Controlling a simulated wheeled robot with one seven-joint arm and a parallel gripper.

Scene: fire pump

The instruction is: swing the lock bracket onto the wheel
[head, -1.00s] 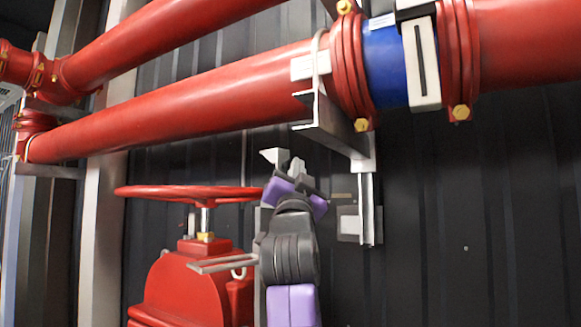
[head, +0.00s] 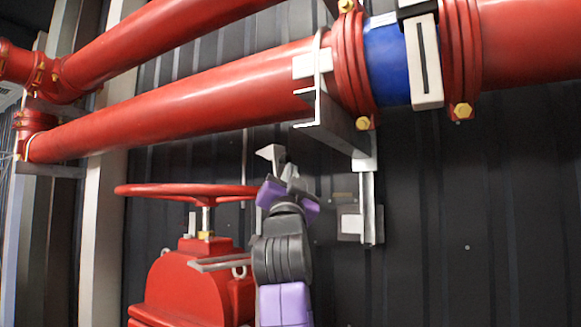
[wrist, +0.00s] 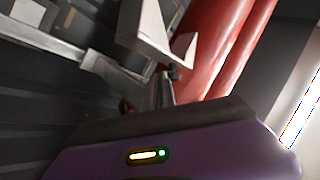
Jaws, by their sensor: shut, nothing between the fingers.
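The red wheel (head: 185,190) lies level on its stem above the red valve body (head: 190,285) at the lower left of the head view. A pale grey angled metal piece (head: 270,153), which looks like part of the lock bracket, stands just right of the wheel's rim. It seems to be the pale angular piece (wrist: 150,35) in the wrist view. My gripper (head: 291,171) is shut and empty close beside this piece. I cannot tell whether they touch. My arm hides the lower part of the piece and the space behind.
A large red pipe (head: 190,105) with a blue section (head: 387,65) crosses above my gripper. A grey pipe support (head: 343,130) is up and to the right. A flat grey plate (head: 222,264) sticks out at the valve body. The dark ribbed wall (head: 450,220) is bare at right.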

